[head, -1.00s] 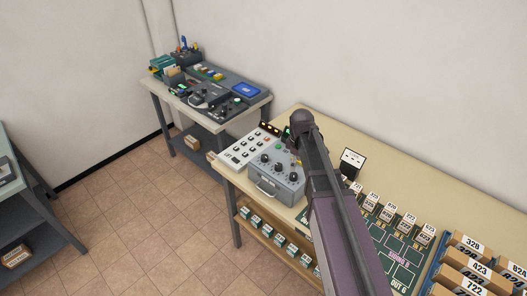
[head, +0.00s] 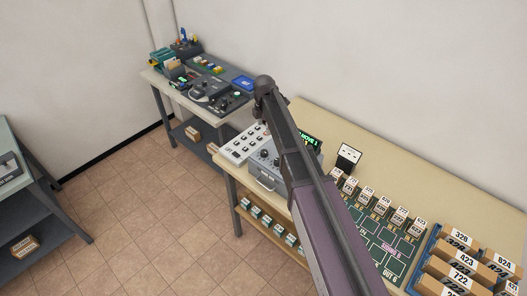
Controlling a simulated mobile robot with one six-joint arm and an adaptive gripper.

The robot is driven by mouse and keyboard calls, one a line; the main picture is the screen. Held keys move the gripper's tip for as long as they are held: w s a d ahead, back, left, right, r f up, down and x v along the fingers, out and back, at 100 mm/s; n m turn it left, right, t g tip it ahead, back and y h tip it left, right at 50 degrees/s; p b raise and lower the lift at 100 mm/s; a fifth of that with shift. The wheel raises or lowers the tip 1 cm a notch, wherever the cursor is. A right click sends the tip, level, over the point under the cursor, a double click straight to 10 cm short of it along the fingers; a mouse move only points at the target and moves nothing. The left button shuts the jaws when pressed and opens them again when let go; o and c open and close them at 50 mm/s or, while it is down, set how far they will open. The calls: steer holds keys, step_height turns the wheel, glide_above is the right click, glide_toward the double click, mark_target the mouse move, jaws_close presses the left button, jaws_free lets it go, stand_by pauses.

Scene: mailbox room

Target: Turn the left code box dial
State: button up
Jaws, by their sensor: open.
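The code box is a grey metal box (head: 268,176) with a front handle, on the front left of the beige table. Black dials show on its top, the left one (head: 262,154) still visible. My arm crosses in front of the box and hides its right part and some dials. The arm rises from the lower right and ends in view at a dark joint above the box. My gripper cannot be made out; it seems hidden behind that joint.
A white keypad panel (head: 243,146) sits left of the box. A dark display with green text (head: 309,139) stands behind. Labelled small boxes (head: 368,197) and a blue tray of cartons (head: 433,246) lie right. A second table (head: 152,78) holds devices.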

mark_target(264, 151)
steer(key=shift+f, duration=0.15)
step_height(264, 151, down, 14)
steer(key=b, duration=1.3)
steer(key=shift+r+b, duration=0.25)
steer(key=shift+b, duration=0.15)
jaws_close()
stand_by(0.3)
